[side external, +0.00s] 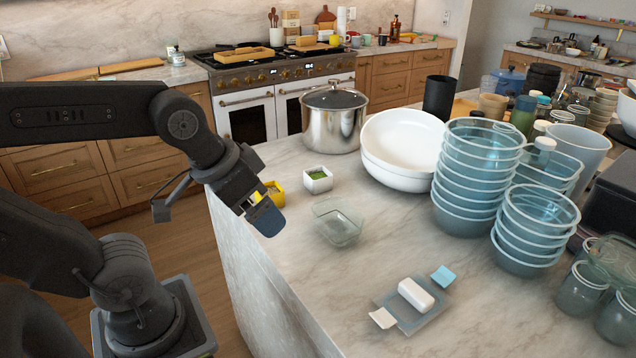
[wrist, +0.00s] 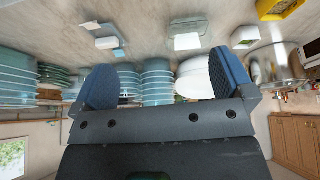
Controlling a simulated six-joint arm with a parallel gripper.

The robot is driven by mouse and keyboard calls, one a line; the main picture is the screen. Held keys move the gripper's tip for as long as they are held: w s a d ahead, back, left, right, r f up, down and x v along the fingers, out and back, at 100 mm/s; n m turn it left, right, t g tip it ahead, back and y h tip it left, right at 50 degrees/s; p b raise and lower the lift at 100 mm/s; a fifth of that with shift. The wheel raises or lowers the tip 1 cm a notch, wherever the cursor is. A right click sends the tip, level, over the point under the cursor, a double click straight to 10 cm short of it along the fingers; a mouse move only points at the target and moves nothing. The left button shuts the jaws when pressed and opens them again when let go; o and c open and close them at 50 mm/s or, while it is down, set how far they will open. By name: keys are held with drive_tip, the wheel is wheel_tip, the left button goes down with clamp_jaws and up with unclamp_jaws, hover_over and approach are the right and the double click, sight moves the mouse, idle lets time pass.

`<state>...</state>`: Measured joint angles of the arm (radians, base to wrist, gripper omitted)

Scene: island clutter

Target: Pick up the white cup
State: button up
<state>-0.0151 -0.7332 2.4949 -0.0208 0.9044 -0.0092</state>
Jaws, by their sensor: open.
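A small square white cup (side external: 318,181) with green contents stands upright on the marble island near its left edge. It also shows in the wrist view (wrist: 245,36), near the top right. My gripper (side external: 264,212) is to the left of the cup in the side view, tilted downward and apart from it. In the wrist view my gripper (wrist: 164,80) has its two blue fingers spread wide with nothing held between them.
A yellow container (side external: 274,194) is partly hidden by my gripper. A clear glass dish (side external: 338,222) sits in front of the cup. A steel pot (side external: 334,120) and white bowls (side external: 402,142) stand behind it. Stacked blue bowls (side external: 468,180) stand right.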

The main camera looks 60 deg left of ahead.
drive_tip(key=w+a+f+n+g+h, duration=0.2)
drive_tip(key=w+a+n+h, duration=0.2)
drive_tip(key=w+n, duration=0.4)
drive_tip(key=n+t+h, duration=0.2)
drive_tip(key=n+t, duration=0.7)
drive_tip(key=n, duration=1.3)
approach(312, 173)
drive_tip(key=s+r, duration=0.4)
drive_tip(key=x, duration=0.8)
drive_tip(key=shift+s+d+f, duration=0.1)
drive_tip(key=shift+d+f, duration=0.15)
drive_tip(key=shift+d, duration=0.1)
drive_tip(key=shift+f+x, duration=0.15)
drive_tip(key=shift+x, duration=1.25)
drive_tip(key=shift+f+x, duration=0.15)
drive_tip(key=shift+x, duration=1.25)
drive_tip(key=shift+s, duration=0.1)
drive_tip(key=shift+c, duration=0.3)
drive_tip(key=c, duration=1)
